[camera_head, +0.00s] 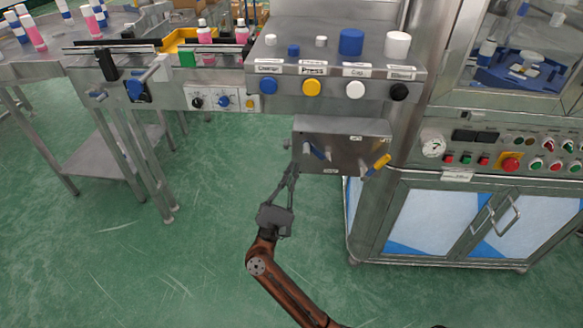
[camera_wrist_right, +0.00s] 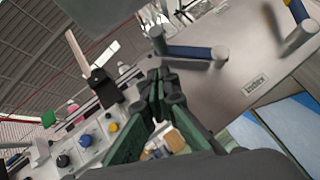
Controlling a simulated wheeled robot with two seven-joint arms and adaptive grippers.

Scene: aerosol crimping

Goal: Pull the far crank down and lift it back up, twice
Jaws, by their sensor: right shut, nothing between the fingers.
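A grey metal panel (camera_head: 345,130) carries two cranks. In the right wrist view a crank with a blue arm (camera_wrist_right: 190,51) stands out from the panel (camera_wrist_right: 235,85), with grey cylinders at both ends. Part of another crank (camera_wrist_right: 300,35) shows at the top right corner. My right gripper (camera_head: 294,164) is shut and empty, its fingertips just beside the left crank. Its dark green fingers (camera_wrist_right: 163,78) point at the crank's near end; I cannot tell whether they touch. My left gripper is out of view.
Above the panel is a steel shelf (camera_head: 345,52) with several caps and coloured buttons. A cabinet (camera_head: 455,215) with a control panel (camera_head: 510,145) stands to the right. A conveyor (camera_head: 150,80) runs at the left. The green floor (camera_head: 130,265) is clear in front.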

